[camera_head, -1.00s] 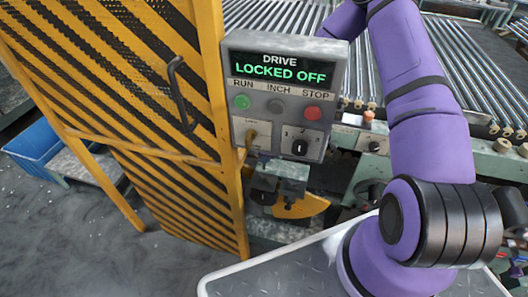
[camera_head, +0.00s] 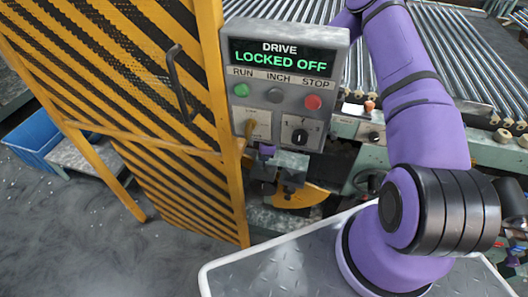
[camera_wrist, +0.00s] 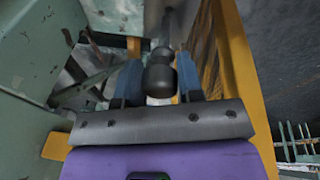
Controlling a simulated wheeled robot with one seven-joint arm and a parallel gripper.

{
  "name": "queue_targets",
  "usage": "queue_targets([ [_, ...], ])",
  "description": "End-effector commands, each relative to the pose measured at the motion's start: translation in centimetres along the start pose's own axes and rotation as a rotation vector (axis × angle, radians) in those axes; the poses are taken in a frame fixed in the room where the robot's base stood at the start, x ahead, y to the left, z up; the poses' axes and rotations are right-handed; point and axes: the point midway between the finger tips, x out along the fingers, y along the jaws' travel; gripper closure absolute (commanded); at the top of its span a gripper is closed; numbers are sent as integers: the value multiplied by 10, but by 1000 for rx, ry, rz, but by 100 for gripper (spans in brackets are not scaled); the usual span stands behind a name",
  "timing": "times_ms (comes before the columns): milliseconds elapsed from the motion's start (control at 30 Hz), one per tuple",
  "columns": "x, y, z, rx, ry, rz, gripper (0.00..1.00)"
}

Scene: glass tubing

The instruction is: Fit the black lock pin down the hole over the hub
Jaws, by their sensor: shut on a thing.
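My gripper (camera_wrist: 159,82) shows in the wrist view, with its two blue fingers on either side of the black lock pin (camera_wrist: 160,76). The gripper is shut on the pin, and the pin's round dark head faces the camera. The pin's far end and the hole are not clear to see. A grey bracket (camera_head: 290,166) stands there above a yellow curved plate (camera_head: 299,196). I cannot make out the hub.
The control panel (camera_head: 281,90) reads "DRIVE LOCKED OFF". A yellow and black striped guard door (camera_head: 120,90) stands to its left. Roller conveyors (camera_head: 450,55) lie behind. In the wrist view a green wall (camera_wrist: 28,70) is close on the left and a yellow post (camera_wrist: 240,75) on the right.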

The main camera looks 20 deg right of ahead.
Motion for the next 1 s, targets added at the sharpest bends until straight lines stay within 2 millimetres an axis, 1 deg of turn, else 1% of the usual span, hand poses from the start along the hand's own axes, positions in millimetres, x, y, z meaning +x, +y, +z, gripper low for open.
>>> queue_targets([
  [1000,0,-1,0,5,-1,-35,100],
])
